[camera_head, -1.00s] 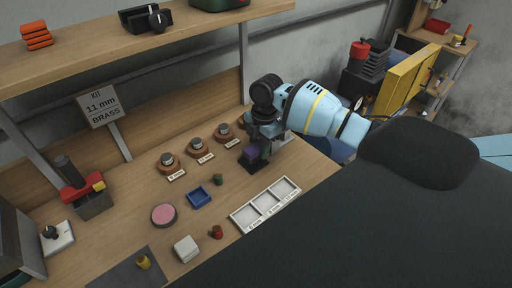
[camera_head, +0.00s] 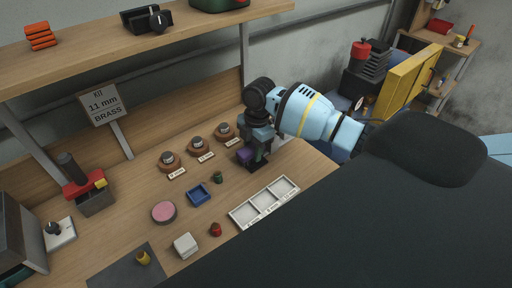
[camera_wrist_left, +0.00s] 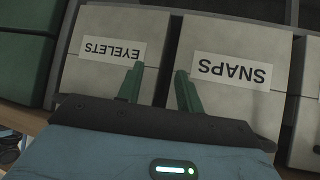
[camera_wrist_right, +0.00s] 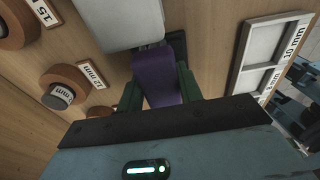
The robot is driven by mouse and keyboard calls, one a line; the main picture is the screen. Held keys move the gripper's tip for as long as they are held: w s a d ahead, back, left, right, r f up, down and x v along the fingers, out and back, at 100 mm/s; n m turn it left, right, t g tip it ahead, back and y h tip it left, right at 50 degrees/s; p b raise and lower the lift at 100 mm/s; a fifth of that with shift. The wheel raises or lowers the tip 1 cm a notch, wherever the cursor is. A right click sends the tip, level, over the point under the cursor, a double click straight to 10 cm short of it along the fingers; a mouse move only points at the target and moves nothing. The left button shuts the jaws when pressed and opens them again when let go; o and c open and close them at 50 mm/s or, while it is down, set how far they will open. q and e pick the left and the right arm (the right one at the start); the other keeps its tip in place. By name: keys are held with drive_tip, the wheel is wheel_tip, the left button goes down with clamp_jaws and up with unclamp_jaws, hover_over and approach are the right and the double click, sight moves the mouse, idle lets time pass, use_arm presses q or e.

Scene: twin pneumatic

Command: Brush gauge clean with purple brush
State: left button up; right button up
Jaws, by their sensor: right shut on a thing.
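My right gripper (camera_head: 254,154) is low over the workbench at its right end, pointing down. It is shut on the purple brush (camera_head: 246,153). In the right wrist view the purple brush (camera_wrist_right: 157,76) sits between the two green fingers, with a dark part at its far end beside a light grey block (camera_wrist_right: 120,20). I cannot tell whether they touch. No gauge can be identified for certain. My left gripper (camera_wrist_left: 158,88) shows only in its wrist view, open and empty, in front of drawers labelled EYELETS (camera_wrist_left: 112,50) and SNAPS (camera_wrist_left: 232,65).
Round brown holders (camera_head: 198,144) with labels stand left of the right gripper. A white three-part tray (camera_head: 246,215) lies in front. A blue tray (camera_head: 198,195), pink disc (camera_head: 164,212) and white block (camera_head: 185,245) lie further left. A shelf (camera_head: 110,50) hangs above.

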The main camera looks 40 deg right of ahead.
sight(244, 153)
drive_tip(key=shift+s+a+f, duration=0.15)
drive_tip(key=shift+a, duration=0.5)
drive_tip(key=shift+s+a+f, duration=0.1)
drive_tip(key=shift+a, duration=0.55)
drive_tip(key=shift+s+a+f, duration=0.15)
drive_tip(key=shift+a, duration=0.5)
drive_tip(key=shift+w+d+r, duration=0.1)
drive_tip(key=shift+w+r, duration=0.05)
drive_tip(key=shift+r, duration=1.15)
drive_tip(key=shift+w+d+r, duration=0.1)
drive_tip(key=shift+r, duration=1.9)
drive_tip(key=shift+r, duration=0.1)
drive_tip(key=shift+r, duration=1.45)
